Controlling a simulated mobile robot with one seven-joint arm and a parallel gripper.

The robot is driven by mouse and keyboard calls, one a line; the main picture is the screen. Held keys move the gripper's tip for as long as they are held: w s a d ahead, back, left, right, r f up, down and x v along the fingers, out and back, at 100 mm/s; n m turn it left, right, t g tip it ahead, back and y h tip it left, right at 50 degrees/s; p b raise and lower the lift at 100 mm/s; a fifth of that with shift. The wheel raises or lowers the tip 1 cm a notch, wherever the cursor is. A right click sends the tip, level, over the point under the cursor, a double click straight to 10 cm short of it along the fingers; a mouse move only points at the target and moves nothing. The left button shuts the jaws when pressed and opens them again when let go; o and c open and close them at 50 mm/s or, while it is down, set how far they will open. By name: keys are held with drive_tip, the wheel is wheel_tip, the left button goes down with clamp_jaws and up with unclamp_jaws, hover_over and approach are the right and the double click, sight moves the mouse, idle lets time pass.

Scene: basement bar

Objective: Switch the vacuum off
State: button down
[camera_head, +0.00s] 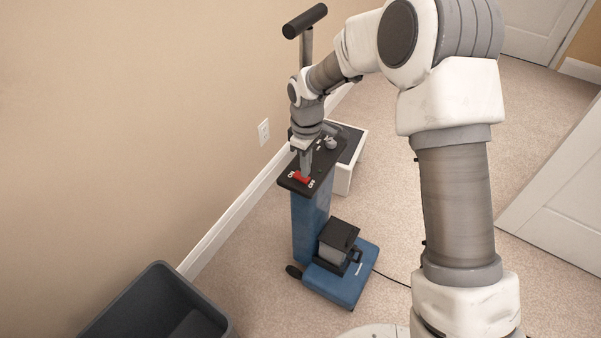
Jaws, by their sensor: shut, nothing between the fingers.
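The vacuum is an upright blue body (306,226) with a black top panel (325,162) and a black T-shaped handle (305,20) rising behind it. A red rocker switch (301,178) with white ON and OFF lettering at its two ends sits near the front edge of the panel. My gripper (307,174) points down at the switch with its fingers shut and empty. The fingertips are at the switch, near its OFF side. I cannot tell whether they touch it or which way the rocker is tilted.
A dark grey bin (160,305) stands at the lower left. A white box with a dark top (346,172) stands behind the vacuum. The beige wall with an outlet (263,131) runs along the left. A black cord (392,279) crosses the carpet. White doors (560,195) are at the right.

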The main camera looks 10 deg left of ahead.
drive_tip(key=shift+r+p, duration=2)
drive_tip(key=shift+r, duration=0.85)
drive_tip(key=s+d+r+m+t, duration=0.1)
drive_tip(key=s+d+r+m, duration=0.25)
drive_tip(key=d+r, duration=0.45)
drive_tip(key=s+d+r+m+t, duration=0.2)
drive_tip(key=s+d+r+m, duration=0.3)
drive_tip(key=r, duration=0.6)
drive_tip(key=s+d+r+m+t, duration=0.1)
drive_tip(key=s+d+r+m, duration=0.2)
drive_tip(key=s+d, duration=0.35)
drive_tip(key=s+d+r+m+t, duration=0.2)
drive_tip(key=s+d+m, duration=0.15)
drive_tip(key=s, duration=0.55)
wheel_tip(320, 180, up, 21)
drive_tip(key=p, duration=2.1)
drive_tip(key=shift+d+n, duration=0.25)
drive_tip(key=shift+n, duration=0.15)
